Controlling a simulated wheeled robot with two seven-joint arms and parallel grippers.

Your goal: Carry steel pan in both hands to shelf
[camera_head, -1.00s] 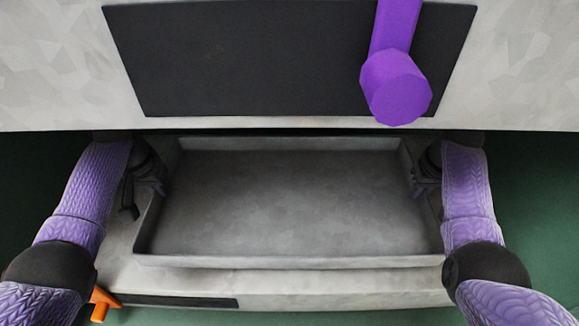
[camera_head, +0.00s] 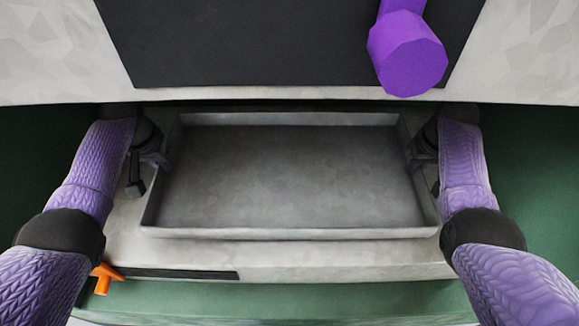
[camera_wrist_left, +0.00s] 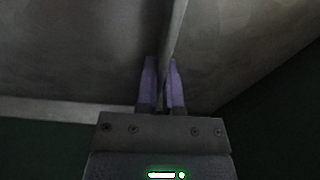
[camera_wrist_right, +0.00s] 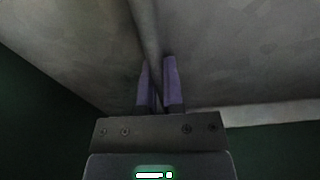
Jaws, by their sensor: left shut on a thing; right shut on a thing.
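The steel pan (camera_head: 290,180) is a wide, shallow, empty grey tray in the middle of the head view. It looks level, over the pale lower slab of the press. I cannot tell whether it touches that slab. My left gripper (camera_head: 160,160) is shut on the pan's left wall; in the left wrist view its purple fingers (camera_wrist_left: 161,85) pinch the thin wall from both sides. My right gripper (camera_head: 417,160) is shut on the right wall, and its fingers (camera_wrist_right: 159,85) straddle that wall in the right wrist view. The shelf cannot be made out.
The pale upper press block (camera_head: 50,75) with a dark panel (camera_head: 240,40) and a purple handle (camera_head: 408,55) stands beyond the pan's far edge. An orange lever (camera_head: 104,279) and a dark strip (camera_head: 180,274) sit at the lower slab's front left. Green floor (camera_head: 530,180) shows at both sides.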

